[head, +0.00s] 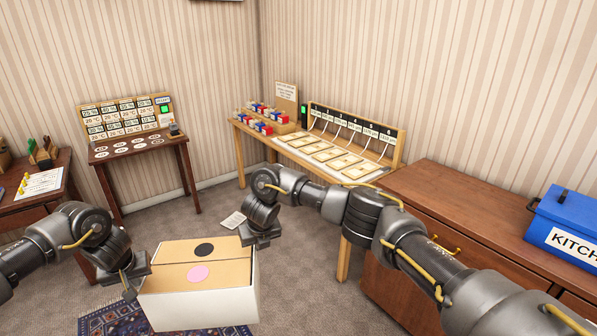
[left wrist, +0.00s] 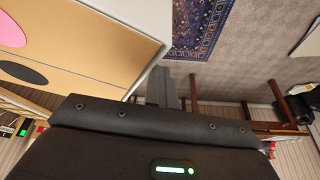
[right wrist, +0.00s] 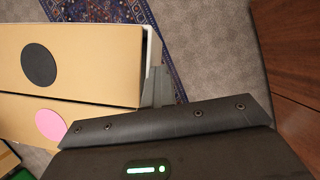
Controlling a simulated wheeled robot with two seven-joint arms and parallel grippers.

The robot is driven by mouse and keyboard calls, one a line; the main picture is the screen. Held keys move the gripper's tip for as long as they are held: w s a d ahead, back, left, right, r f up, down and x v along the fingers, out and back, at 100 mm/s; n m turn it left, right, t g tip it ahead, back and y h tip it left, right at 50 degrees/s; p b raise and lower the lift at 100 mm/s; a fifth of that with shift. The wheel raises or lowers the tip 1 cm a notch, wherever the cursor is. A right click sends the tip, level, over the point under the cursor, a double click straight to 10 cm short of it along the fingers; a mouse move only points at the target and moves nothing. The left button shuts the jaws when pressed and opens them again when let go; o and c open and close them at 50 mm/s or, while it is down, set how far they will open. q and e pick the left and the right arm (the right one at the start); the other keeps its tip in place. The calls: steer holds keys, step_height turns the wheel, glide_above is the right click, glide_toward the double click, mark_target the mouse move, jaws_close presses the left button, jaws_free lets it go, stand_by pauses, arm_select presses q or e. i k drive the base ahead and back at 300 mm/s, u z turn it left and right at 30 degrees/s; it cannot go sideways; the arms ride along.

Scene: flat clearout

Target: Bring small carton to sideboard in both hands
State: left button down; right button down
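The small carton (head: 196,307) has white sides and a tan top with one black and one pink disc. It is in the air in front of me at the bottom of the head view. My left gripper (head: 131,289) is at its left side, and its fingers show close together at the carton's edge in the left wrist view (left wrist: 162,88). My right gripper (head: 250,243) is at the far right side, fingers close together at the edge in the right wrist view (right wrist: 157,80). The fingertips are partly hidden. The brown sideboard (head: 480,215) stands at the right.
A blue kitchen box (head: 566,222) stands on the sideboard's right part. A bench with cards (head: 330,155) is at the back, a small panel table (head: 138,148) at the back left, and a desk (head: 30,205) at the left.

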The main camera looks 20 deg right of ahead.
mark_target(453, 188)
steer(key=z, duration=1.85)
steer(key=i, duration=0.4)
